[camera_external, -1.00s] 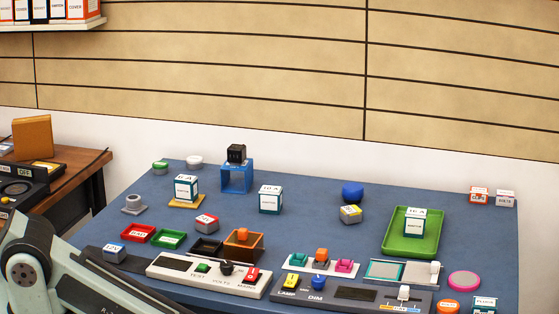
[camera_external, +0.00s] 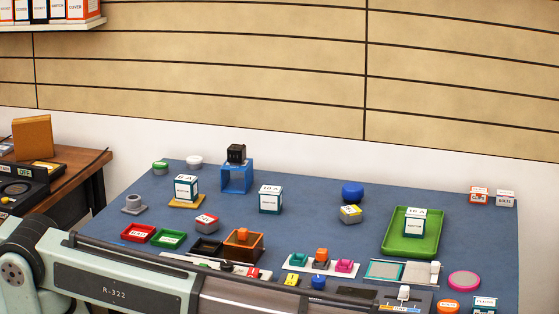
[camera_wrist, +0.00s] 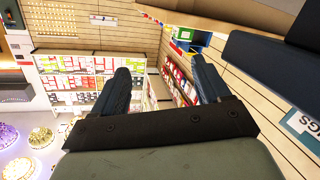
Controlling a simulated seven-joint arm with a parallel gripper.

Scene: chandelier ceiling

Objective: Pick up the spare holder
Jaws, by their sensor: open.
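No thing in view carries a readable "spare holder" label. A small grey round piece on a flat base (camera_external: 133,204) stands at the left of the blue table and looks like a holder, but I cannot tell whether it is the spare one. My gripper (camera_wrist: 160,63) shows in the wrist view with its two dark fingers apart and nothing between them. It faces shelves and the wall, away from the table top. In the external view my arm crosses the bottom edge, and the gripper itself is out of frame.
The blue table (camera_external: 310,212) holds several labelled boxes, a blue open cube (camera_external: 237,179), a green tray (camera_external: 399,247), red (camera_external: 137,233) and green small trays, and a brown box (camera_external: 243,247). Control panels line the front, partly behind my arm.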

